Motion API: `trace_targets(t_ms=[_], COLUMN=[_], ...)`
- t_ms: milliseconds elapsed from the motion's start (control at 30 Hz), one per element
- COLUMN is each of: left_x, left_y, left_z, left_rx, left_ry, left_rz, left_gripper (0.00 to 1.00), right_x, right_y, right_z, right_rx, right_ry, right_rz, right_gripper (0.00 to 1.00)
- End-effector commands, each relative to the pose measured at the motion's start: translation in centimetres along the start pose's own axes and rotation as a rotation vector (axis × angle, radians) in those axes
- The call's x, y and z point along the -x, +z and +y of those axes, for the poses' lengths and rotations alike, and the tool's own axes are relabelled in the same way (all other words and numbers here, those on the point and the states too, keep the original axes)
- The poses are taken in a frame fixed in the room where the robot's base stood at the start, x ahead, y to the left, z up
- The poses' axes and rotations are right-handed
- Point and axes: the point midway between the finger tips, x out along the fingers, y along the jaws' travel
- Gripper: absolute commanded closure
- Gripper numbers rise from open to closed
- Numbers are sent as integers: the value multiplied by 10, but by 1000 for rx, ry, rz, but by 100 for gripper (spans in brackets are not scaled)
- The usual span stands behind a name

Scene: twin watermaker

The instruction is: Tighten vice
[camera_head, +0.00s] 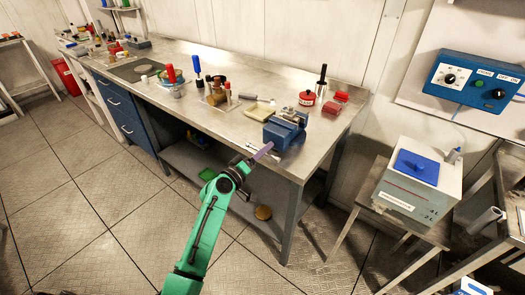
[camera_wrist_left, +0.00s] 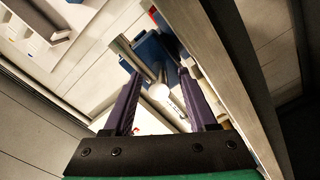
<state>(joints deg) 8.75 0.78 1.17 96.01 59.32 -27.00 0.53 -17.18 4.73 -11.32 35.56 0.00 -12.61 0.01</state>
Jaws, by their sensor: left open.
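The blue vice (camera_head: 284,131) with a grey metal top is mounted at the front right corner of the steel workbench. In the left wrist view the vice (camera_wrist_left: 150,48) shows beyond my fingers, with a metal bar and a pale round screw end (camera_wrist_left: 159,92) in front of it. My left gripper (camera_head: 266,149), on the green arm, is just in front of the vice with its purple fingers pointing at it. In the left wrist view the fingers (camera_wrist_left: 159,74) are spread apart, with the bar and screw end between them in the picture. Contact cannot be told. My right gripper is out of view.
A white tank with a blue lid (camera_head: 417,166) stands to the right. The floor in front of the bench is clear.

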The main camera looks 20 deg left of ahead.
Motion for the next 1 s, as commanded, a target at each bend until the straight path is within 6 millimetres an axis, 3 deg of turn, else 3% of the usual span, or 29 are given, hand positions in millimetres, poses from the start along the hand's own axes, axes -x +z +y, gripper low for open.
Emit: trace_targets(t_ms=[100,133,267,1000], left_x=[0,0,0,1], left_y=[0,0,0,0], left_z=[0,0,0,0], left_rx=[0,0,0,0], left_ry=[0,0,0,0], left_rz=[0,0,1,1], left_gripper=[42,50,100,100], right_x=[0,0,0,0], right_y=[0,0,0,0], right_z=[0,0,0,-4], right_rx=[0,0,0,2], right_ry=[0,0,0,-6], right_rz=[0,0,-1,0], right_gripper=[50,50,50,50])
